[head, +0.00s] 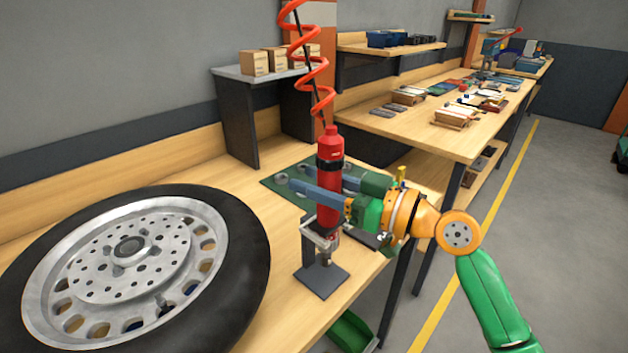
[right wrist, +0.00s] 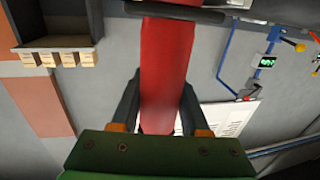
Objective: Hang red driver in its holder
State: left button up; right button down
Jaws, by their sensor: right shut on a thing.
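The red driver (head: 330,152) is upright, hanging below a coiled red hose (head: 305,45). My right gripper (head: 322,188) is shut on the driver's red body, one finger on each side. The right wrist view shows the red body (right wrist: 167,70) between the two dark fingers (right wrist: 160,103). The holder, a small metal fork on a stand with a dark base plate (head: 322,281), stands near the bench's front edge. The driver's lower metal end is at the fork's height and overlaps it in the head view; I cannot tell whether it is seated. My left gripper is not in view.
A large wheel with a tyre (head: 240,235) fills the bench to the left of the holder. A green mat (head: 275,182) with parts lies behind the driver. Small boxes (head: 254,63) stand on a raised shelf. Another bench (head: 440,140) extends back right.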

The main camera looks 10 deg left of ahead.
jog(key=shift+f+b, duration=0.25)
jog(key=shift+b, duration=0.05)
jog(key=shift+c, duration=1.6)
grip_release()
jog(key=shift+s, duration=0.1)
jog(key=b+v, duration=0.3)
jog(key=v, duration=0.4)
